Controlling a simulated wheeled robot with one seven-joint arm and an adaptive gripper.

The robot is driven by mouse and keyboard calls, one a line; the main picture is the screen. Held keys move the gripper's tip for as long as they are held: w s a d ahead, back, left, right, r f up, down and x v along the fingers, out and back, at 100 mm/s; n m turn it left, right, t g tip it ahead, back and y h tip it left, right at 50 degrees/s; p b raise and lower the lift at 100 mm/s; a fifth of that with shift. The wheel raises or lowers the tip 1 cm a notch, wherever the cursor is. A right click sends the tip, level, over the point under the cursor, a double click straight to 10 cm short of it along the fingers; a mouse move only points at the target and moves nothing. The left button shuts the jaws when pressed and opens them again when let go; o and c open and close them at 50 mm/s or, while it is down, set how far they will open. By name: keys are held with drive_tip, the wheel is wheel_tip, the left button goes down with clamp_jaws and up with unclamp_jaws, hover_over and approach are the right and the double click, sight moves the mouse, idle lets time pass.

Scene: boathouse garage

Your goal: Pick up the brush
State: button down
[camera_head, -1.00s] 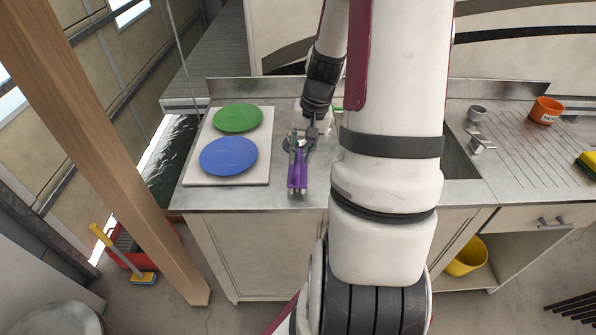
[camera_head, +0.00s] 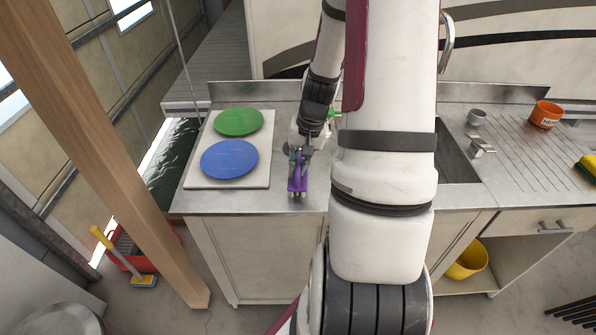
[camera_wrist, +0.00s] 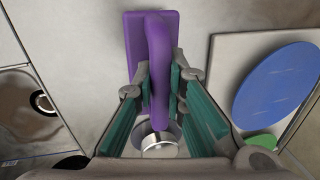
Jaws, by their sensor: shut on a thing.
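The purple brush (camera_head: 297,186) has a flat rectangular block and a raised handle. It is at the front edge of the metal counter, left of the sink. My gripper (camera_head: 300,160) reaches down over it from behind. In the wrist view the teal-padded fingers (camera_wrist: 160,88) are shut on the handle of the brush (camera_wrist: 136,45), one on each side. The block shows beyond the fingertips. I cannot tell whether the brush touches the counter. Its bristles are not visible.
A white board (camera_head: 202,181) with a blue disc (camera_head: 229,159) and a green disc (camera_head: 239,121) lies left of the brush. A small metal cup-like thing (camera_wrist: 160,144) is close under my gripper. An orange pot (camera_head: 546,114) stands far right. My arm hides part of the sink.

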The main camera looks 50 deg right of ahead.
sight(298, 166)
drive_tip(key=shift+r, duration=0.1)
drive_tip(key=shift+r, duration=0.45)
drive_tip(key=r, duration=0.1)
drive_tip(key=s+r, duration=0.1)
drive_tip(key=shift+a+r, duration=0.1)
drive_tip(key=shift+r, duration=0.2)
drive_tip(key=s+a+r, duration=0.1)
drive_tip(key=s+a, duration=0.2)
drive_tip(key=s, duration=1.1)
drive_tip(key=shift+s+r, duration=0.15)
drive_tip(key=shift+s, duration=0.25)
